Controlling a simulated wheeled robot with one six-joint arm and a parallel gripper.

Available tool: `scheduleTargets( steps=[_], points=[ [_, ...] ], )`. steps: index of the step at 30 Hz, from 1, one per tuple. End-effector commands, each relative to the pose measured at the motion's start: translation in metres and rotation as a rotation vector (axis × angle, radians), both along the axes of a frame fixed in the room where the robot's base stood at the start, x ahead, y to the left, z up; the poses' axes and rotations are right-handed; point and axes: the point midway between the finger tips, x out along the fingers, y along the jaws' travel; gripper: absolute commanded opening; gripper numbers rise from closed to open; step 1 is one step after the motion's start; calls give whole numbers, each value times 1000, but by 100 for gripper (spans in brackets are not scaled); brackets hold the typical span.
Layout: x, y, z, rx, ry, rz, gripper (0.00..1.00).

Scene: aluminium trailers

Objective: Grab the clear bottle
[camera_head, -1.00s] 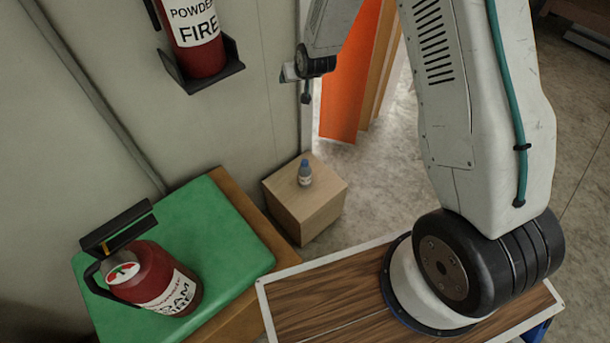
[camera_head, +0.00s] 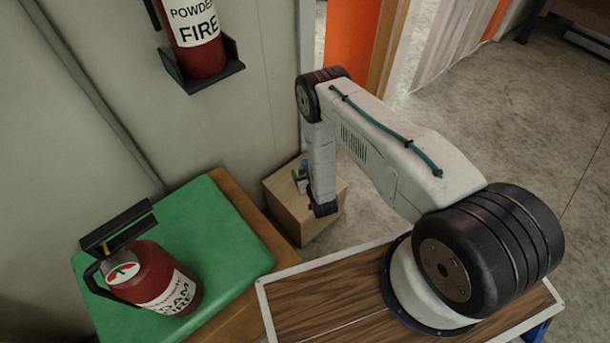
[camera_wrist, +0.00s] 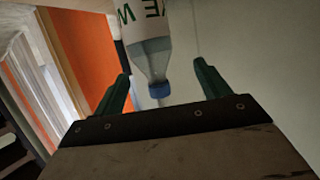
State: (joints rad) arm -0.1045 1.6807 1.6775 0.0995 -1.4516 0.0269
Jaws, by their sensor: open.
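The clear bottle (camera_wrist: 150,55) has a blue cap and a white label with green letters. In the wrist view it appears between the two green fingers of my gripper (camera_wrist: 161,84), cap towards the gripper's base. The fingers are open, with a gap visible on both sides of the bottle. In the head view my gripper (camera_head: 301,180) is at the wooden box, beside the bottle's blue cap (camera_head: 304,163). My arm and gripper hide most of the bottle there.
The bottle's wooden box (camera_head: 287,215) stands on the floor by the wall. A foam fire extinguisher (camera_head: 150,280) sits on a green cushion (camera_head: 220,240) at the left. A powder extinguisher (camera_head: 195,40) hangs on the wall above. An orange panel (camera_head: 348,40) is behind my arm.

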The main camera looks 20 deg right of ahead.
Motion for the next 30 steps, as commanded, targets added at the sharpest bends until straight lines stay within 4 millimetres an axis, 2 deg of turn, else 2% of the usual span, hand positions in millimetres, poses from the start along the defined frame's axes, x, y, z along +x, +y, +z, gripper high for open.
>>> scheduleTargets(
  steps=[1,3,7,14,22,30],
  points=[
    [-10,-1,-10,-2,-9,1,75],
    [-18,-1,-16,-3,-22,1,75],
    [-19,-2,-22,-4,-36,1,75],
    [5,-3,-30,-4,-37,1,75],
    [41,-7,-43,-4,-36,1,75],
    [50,-7,-45,-4,-35,1,75]
  ],
)
